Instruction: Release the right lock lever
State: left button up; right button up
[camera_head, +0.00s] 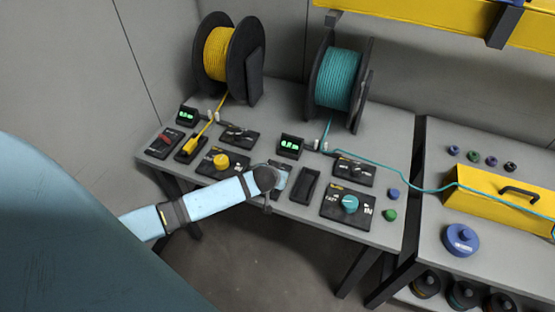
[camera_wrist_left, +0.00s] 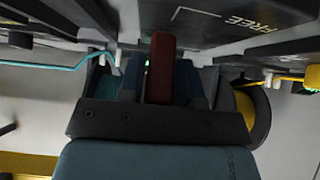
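In the head view my left arm reaches in from the left. Its gripper (camera_head: 277,186) is over the lever panel at the front of the teal station and hides that lever. In the left wrist view a dark red lever (camera_wrist_left: 160,68) stands between the two dark fingers of my left gripper (camera_wrist_left: 160,85). The fingers lie close along both its sides, with no clear gap, so the gripper looks shut on it. A dark panel (camera_wrist_left: 222,22) marked FREE is at the top of that view. My right gripper is not in view.
Beside the gripper are an empty black slot (camera_head: 305,186) and a panel with a teal knob (camera_head: 347,204). Behind stand a yellow spool (camera_head: 217,53) and a teal spool (camera_head: 338,79). Another red lever (camera_head: 168,139) is at left. A yellow case (camera_head: 500,199) is on the right table.

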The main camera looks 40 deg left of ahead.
pick_arm(q)
jog(key=shift+o, duration=1.3)
jog(key=shift+s+r, duration=0.1)
jog(key=shift+s, duration=0.05)
jog(key=v, duration=1.3)
jog(key=shift+r, duration=0.25)
jog(key=shift+s, duration=0.1)
